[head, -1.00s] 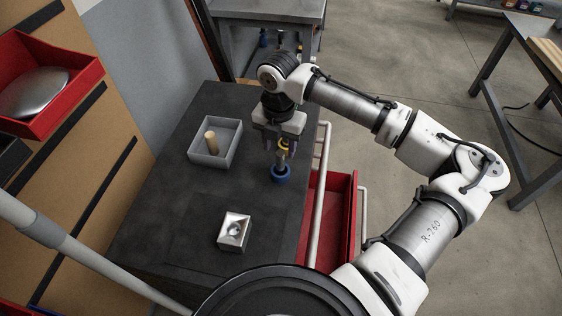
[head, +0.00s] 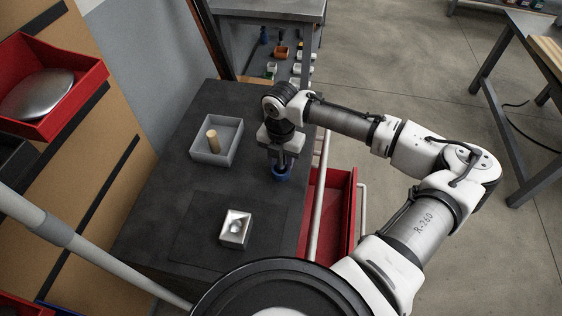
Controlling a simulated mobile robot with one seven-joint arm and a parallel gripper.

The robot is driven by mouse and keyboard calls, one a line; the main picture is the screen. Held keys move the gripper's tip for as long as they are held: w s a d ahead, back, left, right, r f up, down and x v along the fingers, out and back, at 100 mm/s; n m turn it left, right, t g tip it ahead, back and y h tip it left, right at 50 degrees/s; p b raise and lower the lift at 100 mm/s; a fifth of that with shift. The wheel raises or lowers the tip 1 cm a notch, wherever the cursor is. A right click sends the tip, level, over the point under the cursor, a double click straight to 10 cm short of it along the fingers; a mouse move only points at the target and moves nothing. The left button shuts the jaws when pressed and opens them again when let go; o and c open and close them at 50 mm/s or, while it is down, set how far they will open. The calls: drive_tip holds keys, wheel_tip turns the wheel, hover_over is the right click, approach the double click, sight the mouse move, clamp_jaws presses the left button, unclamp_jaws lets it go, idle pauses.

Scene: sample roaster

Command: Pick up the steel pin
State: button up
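The blue round holder (head: 281,173) stands on the dark table top near its right edge, in the head view. The steel pin stands upright in it and is now mostly hidden by my gripper (head: 282,161). My gripper points straight down over the holder, with its fingers low around the pin, just above the blue ring. I cannot tell whether the fingers are closed on the pin or still apart from it.
A grey tray (head: 237,152) with an upright wooden peg (head: 212,140) stands left of my gripper. A small box (head: 226,238) holding a shiny round piece sits nearer on a dark mat. A red bin (head: 334,190) and a pale rail border the table's right side.

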clamp_jaws()
drive_tip(key=shift+r, duration=0.15)
